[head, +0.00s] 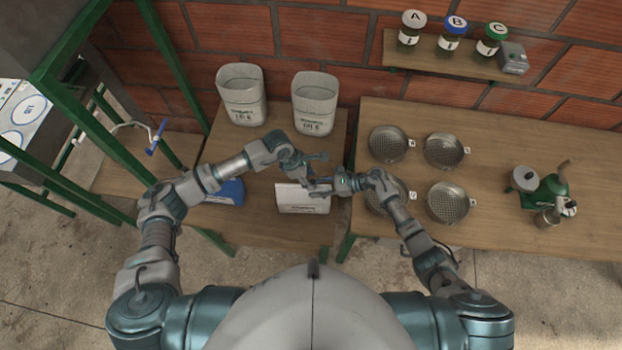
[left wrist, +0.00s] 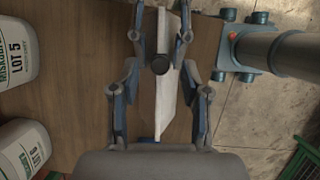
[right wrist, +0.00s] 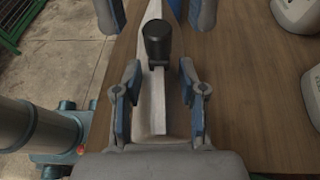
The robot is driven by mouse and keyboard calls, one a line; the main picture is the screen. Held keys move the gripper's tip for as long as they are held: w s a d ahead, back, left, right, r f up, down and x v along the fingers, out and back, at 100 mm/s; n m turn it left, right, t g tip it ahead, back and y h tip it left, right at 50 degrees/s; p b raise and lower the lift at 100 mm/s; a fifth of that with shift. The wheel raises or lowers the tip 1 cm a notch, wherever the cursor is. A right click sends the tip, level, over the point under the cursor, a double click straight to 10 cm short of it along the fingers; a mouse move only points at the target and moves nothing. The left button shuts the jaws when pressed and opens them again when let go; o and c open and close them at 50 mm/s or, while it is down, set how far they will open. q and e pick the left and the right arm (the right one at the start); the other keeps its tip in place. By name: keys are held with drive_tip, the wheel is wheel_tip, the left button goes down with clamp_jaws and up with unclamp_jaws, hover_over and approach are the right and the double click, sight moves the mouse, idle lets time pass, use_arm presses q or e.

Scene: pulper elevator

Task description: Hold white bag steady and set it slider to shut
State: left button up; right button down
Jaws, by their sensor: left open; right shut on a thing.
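The white bag (head: 302,200) stands on the wooden table near its front edge, its printed face partly visible in the head view. In the left wrist view the bag (left wrist: 166,95) shows edge-on, with a dark round slider knob (left wrist: 160,64) at its top edge. My left gripper (head: 300,172) is open above the bag's top, its fingers on either side of it. My right gripper (head: 325,187) is at the bag's upper right and shut on the bag, which also shows between its fingers in the right wrist view (right wrist: 157,110). The fingers partly hide the bag's top.
Two pale labelled tubs (head: 242,95) (head: 315,103) stand at the back of this table. A blue box (head: 225,192) lies left of the bag. Several metal sieves (head: 388,144) and a green grinder (head: 545,195) stand on the right table. Green posts rise at left.

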sight(330, 186)
use_arm(q)
drive_tip(key=shift+x, duration=0.8)
use_arm(e)
drive_tip(key=shift+s+d+f, duration=0.1)
drive_tip(key=shift+s+f, duration=0.05)
drive_tip(key=shift+f, duration=0.15)
use_arm(q)
clamp_jaws()
drive_tip(key=shift+d, duration=2.4)
unclamp_jaws()
drive_tip(key=shift+r, duration=0.1)
